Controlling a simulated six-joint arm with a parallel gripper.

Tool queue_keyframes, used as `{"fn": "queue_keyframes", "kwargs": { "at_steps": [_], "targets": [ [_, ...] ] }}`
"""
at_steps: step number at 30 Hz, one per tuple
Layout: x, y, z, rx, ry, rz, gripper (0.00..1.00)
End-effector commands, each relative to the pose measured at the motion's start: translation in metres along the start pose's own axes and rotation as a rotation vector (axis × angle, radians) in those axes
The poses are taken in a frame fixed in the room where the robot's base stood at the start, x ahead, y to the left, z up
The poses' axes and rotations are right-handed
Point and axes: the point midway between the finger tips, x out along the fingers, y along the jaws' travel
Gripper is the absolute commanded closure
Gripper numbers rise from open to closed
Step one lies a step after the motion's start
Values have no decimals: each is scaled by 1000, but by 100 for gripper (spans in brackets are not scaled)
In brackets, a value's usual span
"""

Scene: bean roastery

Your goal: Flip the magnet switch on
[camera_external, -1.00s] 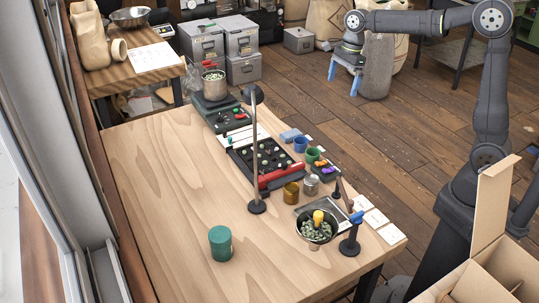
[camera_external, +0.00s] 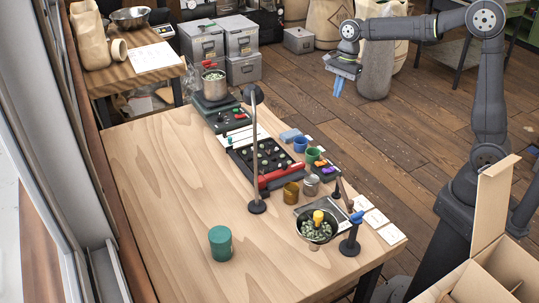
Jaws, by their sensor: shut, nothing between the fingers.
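My gripper (camera_external: 338,90) hangs in the air over the floor, right of the table's far end, with its blue fingers pointing down. It is shut and empty, well apart from everything on the table. A dark box (camera_external: 232,124) with small red and green parts sits at the far end of the table, below a pot of green beans (camera_external: 214,82). The magnet switch is too small to make out, and I cannot tell if it is one of these parts.
A thin upright post (camera_external: 255,160) stands beside a black tray (camera_external: 268,150) with a red bar. Cups, a bean-filled pan (camera_external: 318,232) and a short post (camera_external: 350,245) line the right side. A green canister (camera_external: 220,243) stands at the front. The table's left half is clear.

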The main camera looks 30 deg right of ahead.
Motion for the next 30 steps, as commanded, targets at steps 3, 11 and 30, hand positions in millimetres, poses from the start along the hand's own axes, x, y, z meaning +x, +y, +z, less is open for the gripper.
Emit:
{"fn": "queue_keyframes", "kwargs": {
  "at_steps": [3, 11, 30],
  "targets": [
    [23, -2, 2, -193, -1, 4, 100],
    [69, -3, 8, -622, -1, 4, 100],
    [127, 0, 13, -1196, 3, 2, 100]
  ]
}}
